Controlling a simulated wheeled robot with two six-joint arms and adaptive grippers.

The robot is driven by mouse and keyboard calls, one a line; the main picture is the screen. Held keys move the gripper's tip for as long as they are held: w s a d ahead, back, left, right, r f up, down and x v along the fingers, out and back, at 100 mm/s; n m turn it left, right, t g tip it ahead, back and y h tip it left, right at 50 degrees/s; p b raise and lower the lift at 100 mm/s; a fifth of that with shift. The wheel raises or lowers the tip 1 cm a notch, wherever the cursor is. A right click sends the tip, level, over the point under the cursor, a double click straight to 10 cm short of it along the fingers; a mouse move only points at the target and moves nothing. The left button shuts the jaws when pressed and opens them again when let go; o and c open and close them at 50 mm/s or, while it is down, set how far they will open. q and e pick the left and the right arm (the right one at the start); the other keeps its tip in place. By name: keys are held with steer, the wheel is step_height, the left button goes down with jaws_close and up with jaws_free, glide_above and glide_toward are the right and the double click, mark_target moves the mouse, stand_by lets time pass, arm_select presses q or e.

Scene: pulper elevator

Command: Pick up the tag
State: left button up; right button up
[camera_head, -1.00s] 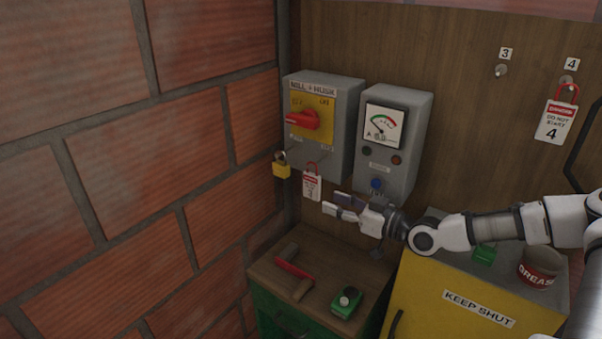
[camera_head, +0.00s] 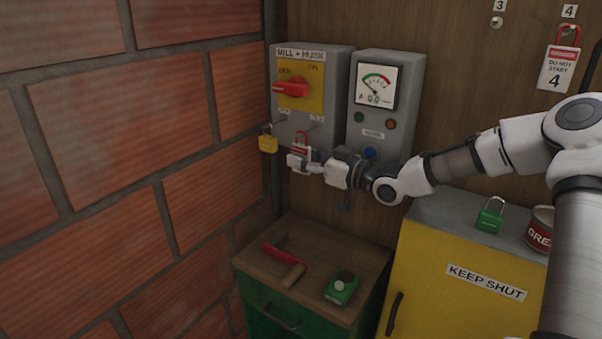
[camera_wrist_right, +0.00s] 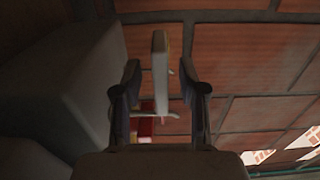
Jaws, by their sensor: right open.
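The tag (camera_head: 300,147), white with a red loop, hangs at the lower right of the grey MILL + HUSK switch box. My right gripper (camera_head: 304,162) comes in from the right, covers the tag's lower part and is open. In the right wrist view a thin pale slab, apparently the tag edge-on (camera_wrist_right: 160,75), stands between the two fingers (camera_wrist_right: 160,105), with red near its lower end. I cannot tell whether a finger touches it. A second tag, marked 4 (camera_head: 556,70), hangs on a peg at the upper right. My left gripper is not in view.
The switch box (camera_head: 340,90) has a red rotary knob (camera_head: 290,88) and a yellow padlock (camera_head: 267,143). A grey meter box (camera_head: 398,120) stands close right of it. A brick wall (camera_head: 120,150) bounds the left. Below is a wooden-topped cabinet (camera_head: 310,262) with a red-handled tool and a green device.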

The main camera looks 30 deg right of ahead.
steer(key=shift+w+a, duration=0.25)
steer(key=shift+w, duration=0.2)
steer(key=shift+s+r, duration=0.1)
steer(key=shift+s+d, duration=0.1)
steer(key=shift+s, duration=0.05)
steer(key=shift+c, duration=1)
steer(key=c, duration=0.5)
jaws_close()
